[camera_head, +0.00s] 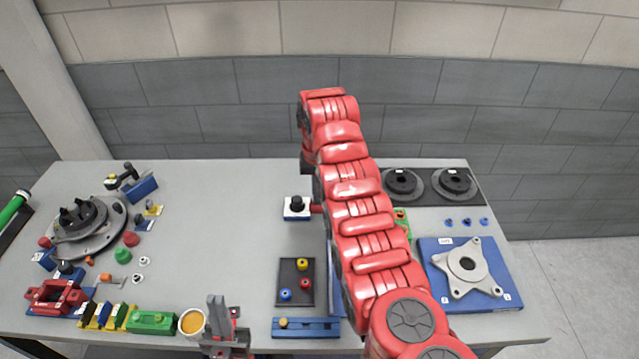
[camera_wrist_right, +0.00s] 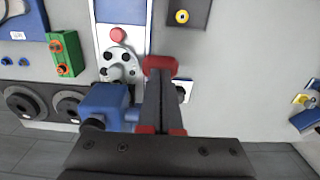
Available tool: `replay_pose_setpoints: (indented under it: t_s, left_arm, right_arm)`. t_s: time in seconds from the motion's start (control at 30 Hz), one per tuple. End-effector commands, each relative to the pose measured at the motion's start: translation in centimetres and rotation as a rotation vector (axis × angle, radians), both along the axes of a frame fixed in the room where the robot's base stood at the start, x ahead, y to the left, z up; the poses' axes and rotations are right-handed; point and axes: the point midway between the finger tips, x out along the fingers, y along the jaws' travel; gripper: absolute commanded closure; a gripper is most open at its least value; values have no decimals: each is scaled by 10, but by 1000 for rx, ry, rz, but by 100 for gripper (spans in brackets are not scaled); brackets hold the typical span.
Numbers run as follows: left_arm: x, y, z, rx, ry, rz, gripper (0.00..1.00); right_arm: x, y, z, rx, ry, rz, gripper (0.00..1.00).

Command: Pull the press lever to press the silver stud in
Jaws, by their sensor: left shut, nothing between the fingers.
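The press (camera_wrist_right: 105,105) has a blue body and stands by a silver disc with dark holes (camera_wrist_right: 120,62) on a white-and-blue plate in the right wrist view. A red knob, probably the lever's grip (camera_wrist_right: 160,64), is at the tips of my right gripper (camera_wrist_right: 160,76). Its dark fingers lie close together; whether they clasp the grip is unclear. I cannot make out the silver stud for certain. In the head view my right arm hides most of the press; a red end (camera_head: 317,208) shows beside it. My left gripper (camera_head: 217,303) is shut and empty at the front edge.
A dark tray with coloured rings (camera_head: 296,294) and a blue rail (camera_head: 306,328) lie left of my right arm. A yellow-filled cup (camera_head: 192,322) stands beside my left gripper. A blue plate with a grey flange (camera_head: 430,250) lies right. The table's middle left is clear.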

Motion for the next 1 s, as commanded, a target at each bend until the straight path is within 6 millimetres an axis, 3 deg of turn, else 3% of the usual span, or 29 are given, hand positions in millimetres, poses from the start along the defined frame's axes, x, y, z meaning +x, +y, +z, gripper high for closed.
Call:
replay_pose_setpoints:
  t_s: [0.37,0.53,1.0]
  left_arm:
    - [0,0,7,0,0,0,100]
    - [0,0,27,0,0,0,100]
    - [0,0,33,0,0,0,100]
  right_arm:
    - [6,0,44,0,1,0,100]
    - [8,1,67,0,0,1,100]
    - [10,0,72,-1,-1,0,100]
